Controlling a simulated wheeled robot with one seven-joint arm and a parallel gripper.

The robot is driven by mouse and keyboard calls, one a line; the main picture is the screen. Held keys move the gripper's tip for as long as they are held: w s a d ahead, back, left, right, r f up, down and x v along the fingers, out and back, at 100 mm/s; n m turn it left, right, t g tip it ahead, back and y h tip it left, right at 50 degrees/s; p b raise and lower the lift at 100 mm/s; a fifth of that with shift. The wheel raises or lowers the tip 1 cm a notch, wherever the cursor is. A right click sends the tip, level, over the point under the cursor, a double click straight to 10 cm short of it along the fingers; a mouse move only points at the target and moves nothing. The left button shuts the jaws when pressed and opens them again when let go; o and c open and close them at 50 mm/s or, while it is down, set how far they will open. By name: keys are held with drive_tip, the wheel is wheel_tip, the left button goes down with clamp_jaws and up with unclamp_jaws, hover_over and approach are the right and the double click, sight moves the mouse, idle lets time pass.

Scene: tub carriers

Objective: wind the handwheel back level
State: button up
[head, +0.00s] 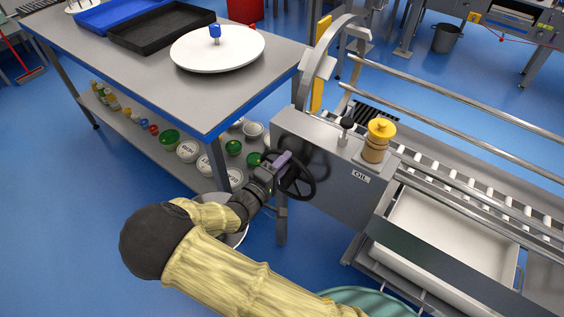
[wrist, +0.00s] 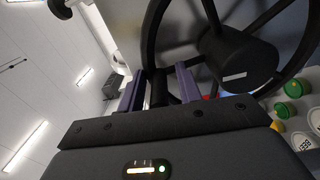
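The black handwheel (head: 311,186) sits on the side of a grey metal housing (head: 335,195), partly hidden by my gripper. My gripper (head: 284,160) is at the left side of the wheel. In the wrist view the wheel's dark hub and spokes (wrist: 240,60) fill the upper right. A dark part of the wheel passes between my gripper's two purple fingers (wrist: 158,88). Whether both fingers press on it is not clear. A grey curved frame (head: 310,75) with a yellow bar (head: 320,62) rises behind the housing; I cannot tell its tilt.
A brass bottle with a yellow cap (head: 377,140) and a small black knob (head: 346,124) stand on the housing. A roller conveyor (head: 470,185) runs right. A workbench (head: 225,105) with a white disc (head: 190,52) is left. Blue floor (head: 70,220) is clear at lower left.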

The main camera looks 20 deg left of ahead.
drive_tip(key=shift+o, duration=0.5)
drive_tip(key=shift+f, duration=0.1)
drive_tip(key=shift+a, duration=0.1)
drive_tip(key=shift+s+a, duration=0.25)
drive_tip(key=shift+s, duration=0.2)
drive_tip(key=v, duration=1.6)
drive_tip(key=shift+s, duration=0.1)
